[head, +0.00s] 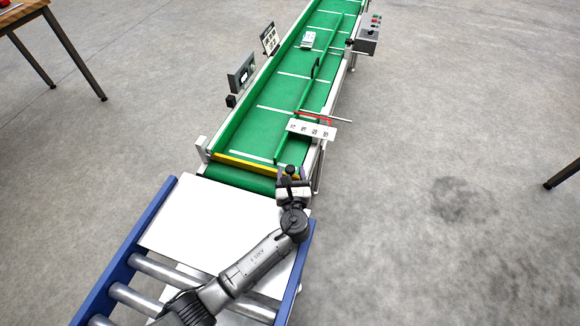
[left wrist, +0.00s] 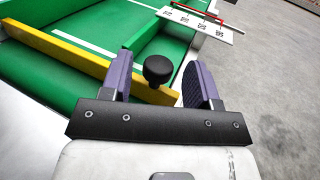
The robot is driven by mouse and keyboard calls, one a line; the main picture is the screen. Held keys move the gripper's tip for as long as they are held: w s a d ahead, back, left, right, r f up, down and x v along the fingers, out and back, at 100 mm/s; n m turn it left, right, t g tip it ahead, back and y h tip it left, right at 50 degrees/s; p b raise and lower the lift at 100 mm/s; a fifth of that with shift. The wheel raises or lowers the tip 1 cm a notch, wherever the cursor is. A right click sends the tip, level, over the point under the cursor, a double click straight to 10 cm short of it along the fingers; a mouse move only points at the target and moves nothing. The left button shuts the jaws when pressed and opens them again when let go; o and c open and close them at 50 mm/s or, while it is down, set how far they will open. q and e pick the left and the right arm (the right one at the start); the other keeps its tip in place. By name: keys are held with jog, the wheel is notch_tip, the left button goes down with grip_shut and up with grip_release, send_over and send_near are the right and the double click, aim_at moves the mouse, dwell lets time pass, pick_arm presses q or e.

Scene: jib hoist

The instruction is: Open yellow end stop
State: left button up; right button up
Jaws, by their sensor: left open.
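The yellow end stop (head: 245,163) is a bar lying across the near end of the green conveyor belt. In the left wrist view the yellow bar (left wrist: 75,52) runs from upper left towards a round black knob (left wrist: 157,69). My left gripper (head: 290,172) is at the right end of the bar. In the left wrist view my left gripper (left wrist: 165,80) is open, with its two purple-grey fingers on either side of the knob. I cannot tell whether either finger touches it. My right gripper is not in view.
The green conveyor (head: 280,121) runs away to the back with a white label plate (head: 312,129) and red lever (head: 314,116) on its right. A control box (head: 368,38) stands farther back. A white sheet (head: 205,225) lies on the blue-framed roller table (head: 118,262) in front.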

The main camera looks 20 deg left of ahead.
pick_arm(q)
jog(key=shift+b+x, duration=0.8)
jog(key=shift+x, duration=1.25)
grip_shut()
